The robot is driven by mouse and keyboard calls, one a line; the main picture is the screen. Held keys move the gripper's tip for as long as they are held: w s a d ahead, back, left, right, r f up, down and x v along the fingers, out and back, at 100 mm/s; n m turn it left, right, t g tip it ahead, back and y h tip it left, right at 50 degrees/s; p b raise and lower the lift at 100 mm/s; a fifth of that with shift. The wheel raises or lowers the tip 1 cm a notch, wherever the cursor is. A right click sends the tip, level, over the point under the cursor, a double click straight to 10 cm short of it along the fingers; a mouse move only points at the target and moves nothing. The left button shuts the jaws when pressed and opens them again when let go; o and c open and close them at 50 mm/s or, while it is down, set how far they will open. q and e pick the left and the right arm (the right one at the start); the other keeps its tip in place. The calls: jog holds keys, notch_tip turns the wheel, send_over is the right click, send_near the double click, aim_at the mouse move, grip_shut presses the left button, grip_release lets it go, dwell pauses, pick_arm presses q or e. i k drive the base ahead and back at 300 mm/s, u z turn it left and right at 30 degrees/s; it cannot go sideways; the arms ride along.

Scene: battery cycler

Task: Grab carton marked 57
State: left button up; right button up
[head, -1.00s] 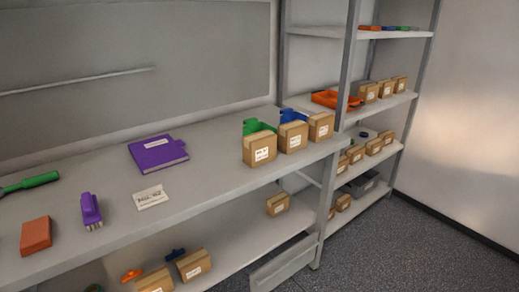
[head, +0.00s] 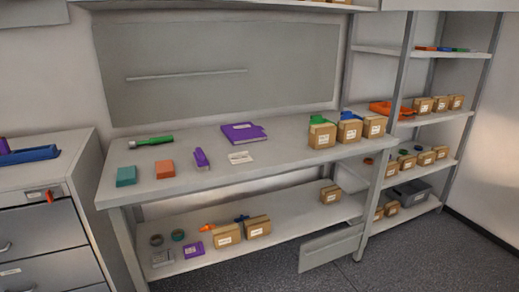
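Several brown cartons with white labels show in the head view, but the numbers are too small to read, so I cannot tell which is marked 57. Three stand at the right end of the bench top: a left carton (head: 322,136), a middle carton (head: 349,131) and a right carton (head: 374,127). On the lower shelf are a carton (head: 227,236), another beside it (head: 257,227) and one farther right (head: 330,194). More cartons (head: 440,104) stand on the rack at the right. Neither of my grippers is in view.
The bench top (head: 290,158) also holds a purple binder (head: 242,132), a white card (head: 240,158), an orange block (head: 165,169) and a teal block (head: 126,176). A grey drawer cabinet (head: 45,222) stands at left. Dark floor (head: 420,255) is free at lower right.

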aim_at(321, 135)
jog(key=z, duration=1.1)
jog(key=i, duration=1.3)
